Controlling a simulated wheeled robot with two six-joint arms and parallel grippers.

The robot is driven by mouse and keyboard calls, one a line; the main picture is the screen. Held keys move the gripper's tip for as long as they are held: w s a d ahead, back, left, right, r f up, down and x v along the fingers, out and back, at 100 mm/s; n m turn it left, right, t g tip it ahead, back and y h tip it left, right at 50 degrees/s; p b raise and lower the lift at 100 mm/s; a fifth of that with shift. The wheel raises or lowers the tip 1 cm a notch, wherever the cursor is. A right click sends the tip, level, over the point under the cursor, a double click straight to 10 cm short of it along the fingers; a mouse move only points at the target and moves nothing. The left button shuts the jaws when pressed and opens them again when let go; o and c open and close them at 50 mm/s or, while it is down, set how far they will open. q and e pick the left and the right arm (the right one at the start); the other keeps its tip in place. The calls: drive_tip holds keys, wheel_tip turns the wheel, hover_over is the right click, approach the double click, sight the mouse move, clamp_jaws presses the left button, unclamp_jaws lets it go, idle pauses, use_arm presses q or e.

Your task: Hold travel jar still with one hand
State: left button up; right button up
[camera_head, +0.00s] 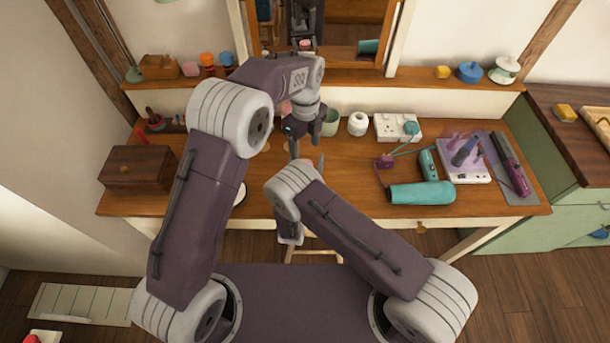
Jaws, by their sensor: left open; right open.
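A small white round jar (357,124) with a dark opening stands on the wooden dressing table (250,205), right of a green cup (330,123). I cannot tell for sure which container is the travel jar; the white jar fits best. My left gripper (305,138) points down over the middle of the table, left of the green cup and apart from the white jar. It is open, and I see nothing held in it.
A wooden box (139,167) stands at the left. A teal hair dryer (422,193), a white socket block (397,128) with a cable, a white tray (463,172) and a purple straightener (511,164) crowd the right. A mirror and shelf (440,84) close off the back.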

clamp_jaws()
use_arm(q)
drive_tip(key=shift+c, duration=1.1)
drive_tip(key=n, duration=0.4)
drive_tip(key=shift+n, duration=0.3)
wheel_tip(320, 180, down, 8)
drive_tip(key=shift+f, duration=0.1)
drive_tip(key=shift+c, duration=0.2)
